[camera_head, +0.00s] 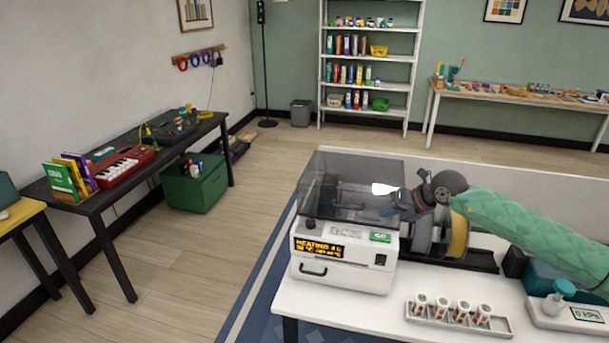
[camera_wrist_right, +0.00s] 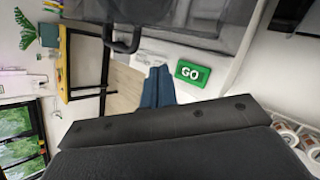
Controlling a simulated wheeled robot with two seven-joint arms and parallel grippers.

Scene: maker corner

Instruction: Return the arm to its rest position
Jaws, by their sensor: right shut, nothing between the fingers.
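My right arm (camera_head: 530,225), in a green quilted sleeve, reaches in from the right. Its dark gripper (camera_head: 390,211) is shut and empty, above the front right of a white machine (camera_head: 340,272) with a smoky clear lid. The orange display (camera_head: 319,249) on the machine reads "HEATING". A green GO button (camera_head: 380,237) sits on the machine's top front edge, just below the fingertips. In the right wrist view the shut blue fingers (camera_wrist_right: 158,87) are beside the GO button (camera_wrist_right: 193,73); I cannot tell whether they touch anything. My left gripper is not in view.
A yellow and grey spool (camera_head: 459,236) stands right of the machine, under my arm. A tray (camera_head: 419,317) with several small rolls or vials lies in front. A gauge device (camera_head: 550,312) is at right. The white table (camera_head: 345,309) is bare at front left.

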